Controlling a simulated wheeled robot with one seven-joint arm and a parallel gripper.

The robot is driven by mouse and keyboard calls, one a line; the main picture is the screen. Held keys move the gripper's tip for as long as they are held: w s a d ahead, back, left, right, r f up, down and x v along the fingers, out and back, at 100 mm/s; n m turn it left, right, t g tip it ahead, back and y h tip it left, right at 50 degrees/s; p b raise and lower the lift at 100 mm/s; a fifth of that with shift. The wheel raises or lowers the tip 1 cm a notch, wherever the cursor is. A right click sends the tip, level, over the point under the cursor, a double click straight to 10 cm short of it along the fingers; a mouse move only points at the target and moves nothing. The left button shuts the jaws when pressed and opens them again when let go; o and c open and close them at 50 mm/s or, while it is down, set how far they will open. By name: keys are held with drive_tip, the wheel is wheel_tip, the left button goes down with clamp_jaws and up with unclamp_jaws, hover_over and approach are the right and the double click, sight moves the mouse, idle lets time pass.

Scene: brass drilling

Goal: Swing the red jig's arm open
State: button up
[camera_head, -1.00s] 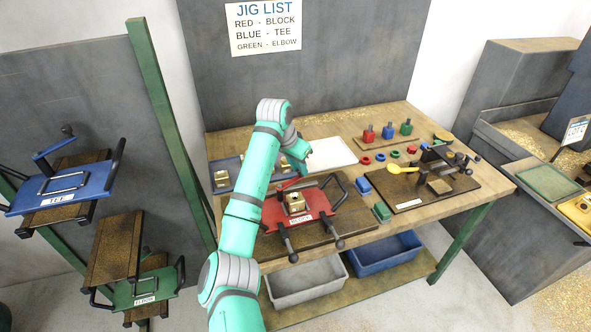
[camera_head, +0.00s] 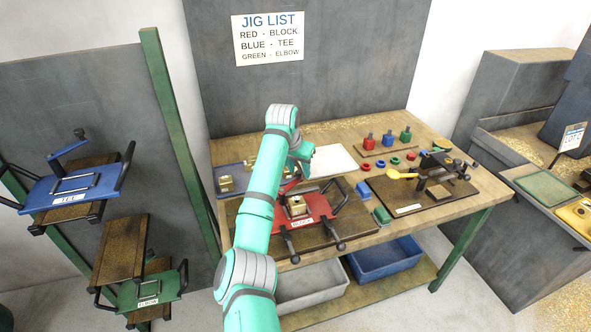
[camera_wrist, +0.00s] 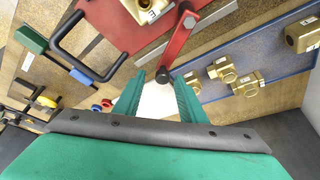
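The red jig (camera_head: 322,210), labelled BLOCK, lies on a dark board on the workbench with a brass block (camera_head: 296,205) on it. In the wrist view, the jig's red arm (camera_wrist: 179,42) runs down to a dark round knob (camera_wrist: 163,76) at its end. My gripper (camera_wrist: 160,88) is open, its two teal fingers apart. The knob shows between the fingertips; I cannot tell whether they touch it. In the head view my arm hides the left side of the jig, and the fingertips are hard to make out.
A blue tray (camera_wrist: 273,87) with several brass fittings lies beside the jig's arm. A white sheet (camera_head: 333,160) lies behind the jig. A drilling fixture (camera_head: 440,185) with a yellow handle stands to the right. Blue and green blocks (camera_head: 381,215) sit between them.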

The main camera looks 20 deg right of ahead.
drive_tip(key=shift+w, duration=0.1)
drive_tip(key=v, duration=1)
drive_tip(key=shift+r, duration=0.4)
drive_tip(key=shift+f, duration=0.1)
